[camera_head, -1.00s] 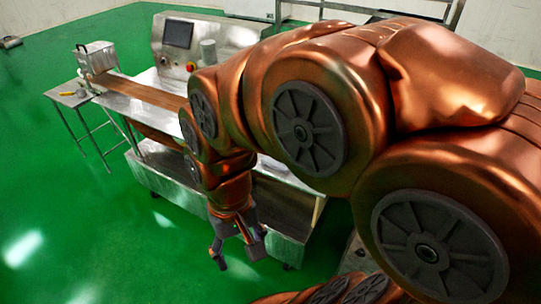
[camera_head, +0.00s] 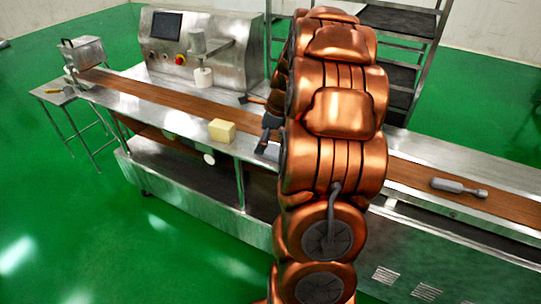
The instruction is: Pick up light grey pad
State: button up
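I cannot pick out a light grey pad with certainty. Two small ribbed light grey patches, a left one (camera_head: 386,275) and a right one (camera_head: 426,291), show low on the machine's front at the lower right; they may be vents. My gripper (camera_head: 254,122) is over the conveyor, just right of a pale yellow block (camera_head: 221,132). Its two dark fingers show apart with nothing visible between them. My copper arm hides part of the gripper and the belt behind it.
The brown conveyor belt (camera_head: 135,91) runs along the steel machine. A grey tool-like object (camera_head: 458,187) lies on its right part. A white cylinder (camera_head: 203,77) stands below the machine's nozzle. A dark shelf rack (camera_head: 397,22) stands behind. Green floor is free in front.

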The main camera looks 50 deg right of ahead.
aim_at(271, 149)
jog(key=d+f+m, duration=0.1)
jog(key=d, duration=0.1)
jog(key=d+f+m, duration=0.1)
jog(key=d, duration=0.2)
jog(key=d+m, duration=0.2)
jog(key=shift+s+d+f+t+h, duration=0.2)
jog(key=shift+d+f+t+h, duration=0.1)
jog(key=shift+f, duration=0.1)
jog(key=shift+w+p+x, duration=0.15)
jog(key=shift+p+x, duration=0.05)
jog(key=shift+x, duration=1.7)
jog(key=shift+w+p+x, duration=0.15)
jog(key=shift+w+x, duration=0.05)
jog(key=shift+x, duration=1.7)
jog(key=shift+r, duration=0.15)
jog(key=c, duration=1.2)
jog(key=shift+r, duration=0.1)
jog(key=shift+d+r+b, duration=0.1)
jog(key=shift+r+b, duration=0.2)
jog(key=shift+r, duration=1.15)
jog(key=shift+s+r, duration=0.15)
jog(key=shift+r, duration=0.15)
jog(key=s+a+b, duration=0.1)
jog(key=s+a, duration=0.1)
jog(key=s, duration=0.5)
jog(key=s+a+r+b, duration=0.1)
jog(key=s+a, duration=0.1)
jog(key=s, duration=0.6)
jog(key=shift+a+r, duration=0.2)
jog(key=shift+a, duration=0.1)
